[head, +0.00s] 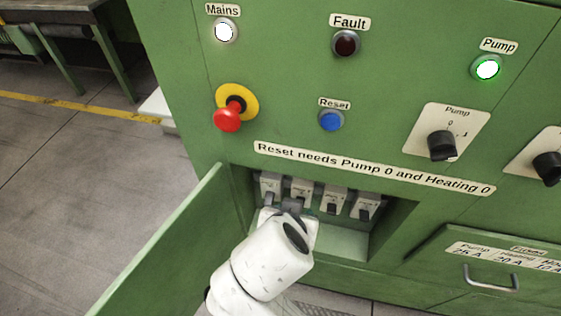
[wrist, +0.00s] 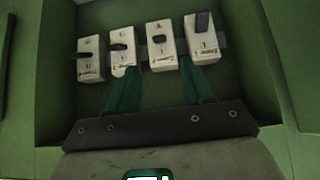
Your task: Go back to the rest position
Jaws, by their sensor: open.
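My white arm reaches from the bottom of the head view to the open recess in the green cabinet (head: 215,60). My gripper (head: 289,203) is at the recess, in front of the left pair of breakers (head: 300,188). In the wrist view my gripper (wrist: 161,68) has its two green fingers apart, with nothing seen between them. The fingertips lie close to the row of several white breakers (wrist: 161,45); whether they touch cannot be told. The rightmost breaker there has its dark lever (wrist: 203,21) at the upper end.
The green door (head: 165,255) stands open left of my arm. A red emergency stop (head: 228,116), blue reset button (head: 331,120) and pump knob (head: 442,146) are above the recess. A drawer handle (head: 491,281) sticks out at right. Grey floor (head: 70,190) is clear at left.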

